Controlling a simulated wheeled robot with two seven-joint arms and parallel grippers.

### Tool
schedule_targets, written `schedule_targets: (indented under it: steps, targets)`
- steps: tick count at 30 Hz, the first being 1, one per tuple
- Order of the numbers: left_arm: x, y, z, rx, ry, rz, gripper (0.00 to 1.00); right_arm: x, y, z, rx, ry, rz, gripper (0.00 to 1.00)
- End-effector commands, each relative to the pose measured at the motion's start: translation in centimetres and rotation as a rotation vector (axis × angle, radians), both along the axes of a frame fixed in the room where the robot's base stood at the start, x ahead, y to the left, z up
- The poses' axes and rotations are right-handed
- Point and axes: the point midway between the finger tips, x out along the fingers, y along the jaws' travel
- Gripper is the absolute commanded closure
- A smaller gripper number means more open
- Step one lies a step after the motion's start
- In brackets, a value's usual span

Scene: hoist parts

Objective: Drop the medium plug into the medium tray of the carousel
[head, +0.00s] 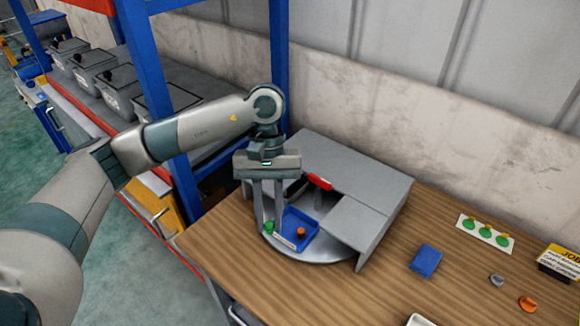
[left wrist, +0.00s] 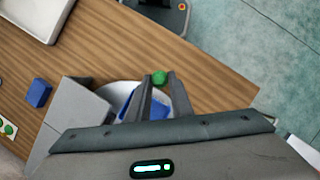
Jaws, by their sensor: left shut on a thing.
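My left gripper (head: 270,229) points straight down over the front left of the carousel (head: 315,256), a grey disc partly under a grey housing. It is shut on a small green plug (head: 269,227), also between the fingertips in the left wrist view (left wrist: 159,77). A blue tray (head: 313,224) with a white front label sits on the disc, just right of the fingers, and holds an orange plug (head: 301,232). The green plug is at the tray's left edge; I cannot tell whether it is over the tray. The label is unreadable. My right gripper is not in view.
The grey housing (head: 358,170) with a red part (head: 319,181) covers the carousel's back and right. On the wooden table lie a blue block (head: 426,261), a card with green circles (head: 485,234), a grey piece (head: 496,280) and an orange piece (head: 527,304). A blue rack post stands left.

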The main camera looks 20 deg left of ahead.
Motion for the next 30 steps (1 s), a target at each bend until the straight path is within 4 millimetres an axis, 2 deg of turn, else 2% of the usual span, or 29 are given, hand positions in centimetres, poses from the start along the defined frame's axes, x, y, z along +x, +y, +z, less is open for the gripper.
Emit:
schedule_targets:
  steps: [15, 24, 30]
  targets:
    - [4.7, -2.1, 2.8, -0.003, 0.001, 0.864, 1.0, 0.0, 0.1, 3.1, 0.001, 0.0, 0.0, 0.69]
    - [7.3, -2.1, 4.6, -0.002, -0.001, 1.335, 1.0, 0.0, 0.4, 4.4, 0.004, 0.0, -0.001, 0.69]
    - [8.6, -1.8, 5.4, -0.001, 0.0, 1.565, 1.0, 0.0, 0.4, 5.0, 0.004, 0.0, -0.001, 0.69]
